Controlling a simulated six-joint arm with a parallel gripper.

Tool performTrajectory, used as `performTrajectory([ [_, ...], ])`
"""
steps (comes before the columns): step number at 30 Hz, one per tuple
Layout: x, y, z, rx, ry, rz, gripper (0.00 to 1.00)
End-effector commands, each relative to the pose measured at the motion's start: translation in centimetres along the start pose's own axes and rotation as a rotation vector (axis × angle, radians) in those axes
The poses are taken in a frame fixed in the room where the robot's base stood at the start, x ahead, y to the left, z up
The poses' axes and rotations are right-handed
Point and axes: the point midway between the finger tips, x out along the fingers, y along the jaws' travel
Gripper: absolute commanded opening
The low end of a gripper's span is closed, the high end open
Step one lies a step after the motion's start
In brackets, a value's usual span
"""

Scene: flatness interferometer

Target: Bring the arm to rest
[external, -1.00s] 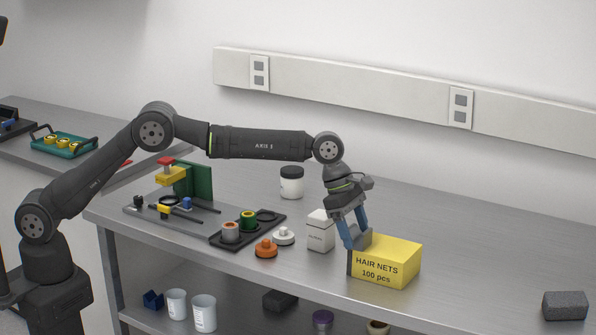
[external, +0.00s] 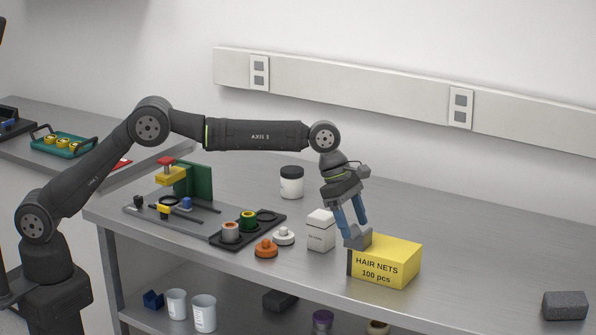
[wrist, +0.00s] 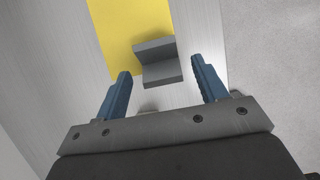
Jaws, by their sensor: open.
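My gripper (external: 356,230) is at the middle right of the bench, fingers pointing down, just above the near left part of the yellow HAIR NETS box (external: 396,262). Its two blue fingers are spread apart, and in the wrist view the gripper (wrist: 160,72) shows a clear gap between them. A grey angled block (external: 359,239) sits at the left end of the box top. In the wrist view the grey block (wrist: 157,62) appears between and beyond the fingertips, with gaps at both sides, against the yellow box (wrist: 115,30).
A white knob (external: 284,236), an orange knob (external: 266,249) and a black tray (external: 268,228) lie farther left. A dark-lidded jar (external: 291,183) stands behind. The bench is clear right of the box, up to a dark grey block (external: 565,306).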

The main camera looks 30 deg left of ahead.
Motion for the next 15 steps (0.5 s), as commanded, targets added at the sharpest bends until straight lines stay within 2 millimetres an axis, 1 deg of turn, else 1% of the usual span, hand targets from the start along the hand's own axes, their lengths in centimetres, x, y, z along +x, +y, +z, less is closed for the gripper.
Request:
performTrajectory([
  [1,1.2,-0.1,-0.1,0.000,0.003,-0.002,0.65],
  [3,2.7,-0.1,-0.1,0.000,0.003,-0.002,0.65],
  [4,3.2,-0.1,-0.1,0.000,0.003,-0.001,0.65],
  [5,3.2,-0.1,-0.1,0.000,0.000,0.000,0.65],
  [6,1.9,0.0,0.5,0.002,-0.005,0.003,0.65],
  [11,-1.1,0.0,1.7,0.002,-0.003,0.000,0.65],
  [12,-1.5,-1.0,1.9,0.004,-0.001,-0.002,0.65],
  [15,-2.5,-2.7,2.2,0.005,-0.001,-0.001,0.65],
])
